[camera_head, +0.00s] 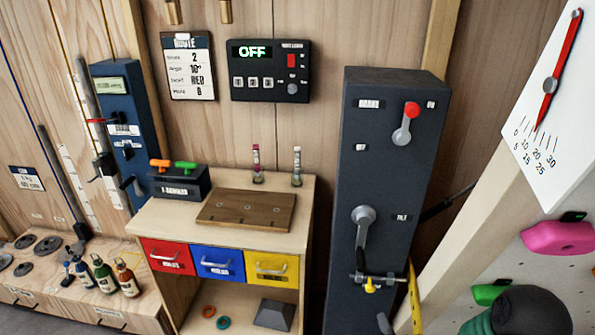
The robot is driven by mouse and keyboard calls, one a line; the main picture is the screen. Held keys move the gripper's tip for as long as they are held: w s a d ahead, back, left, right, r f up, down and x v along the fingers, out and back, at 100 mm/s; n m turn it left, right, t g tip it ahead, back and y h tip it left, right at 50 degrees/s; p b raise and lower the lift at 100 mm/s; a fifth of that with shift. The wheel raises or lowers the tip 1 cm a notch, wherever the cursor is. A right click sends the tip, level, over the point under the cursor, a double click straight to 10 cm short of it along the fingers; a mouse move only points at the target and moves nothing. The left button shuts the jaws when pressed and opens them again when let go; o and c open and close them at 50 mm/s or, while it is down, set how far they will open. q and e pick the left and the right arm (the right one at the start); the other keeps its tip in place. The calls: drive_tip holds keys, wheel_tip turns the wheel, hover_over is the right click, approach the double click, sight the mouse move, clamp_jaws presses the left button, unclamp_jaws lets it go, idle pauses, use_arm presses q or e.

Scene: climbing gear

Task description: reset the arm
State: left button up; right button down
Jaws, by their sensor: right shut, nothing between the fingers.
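My left gripper is not in view. A tall dark grey cabinet (385,180) stands right of centre. It carries an upper lever with a red knob (411,109) and a lower grey lever (364,228) hanging down. A horizontal bar with a yellow part (370,287) is below that lever.
A wooden cabinet with a red drawer (167,256), a blue drawer (218,263) and a yellow drawer (271,268), all shut, stands left of centre. Bottles (104,273) stand at lower left. The climbing wall's pink hold (558,237) and angle dial (550,85) are at right.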

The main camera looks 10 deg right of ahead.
drive_tip(key=s+a+r+n+g+p, duration=0.1)
drive_tip(key=s+a+r+n+g, duration=0.1)
drive_tip(key=s, duration=0.4)
drive_tip(key=s+a+r+n+g+y+p, duration=0.1)
drive_tip(key=s+a+r+n+g, duration=0.2)
drive_tip(key=s+r+n+g, duration=0.1)
drive_tip(key=s+a+r+n+g+p, duration=0.2)
drive_tip(key=s+n+g, duration=0.3)
drive_tip(key=s, duration=0.3)
drive_tip(key=shift+a+r+n+g+y, duration=0.3)
drive_tip(key=shift+a+r+g, duration=0.2)
drive_tip(key=shift+a+r, duration=0.15)
drive_tip(key=shift+s+r, duration=0.1)
drive_tip(key=shift+w+a, duration=0.2)
drive_tip(key=shift+w, duration=0.05)
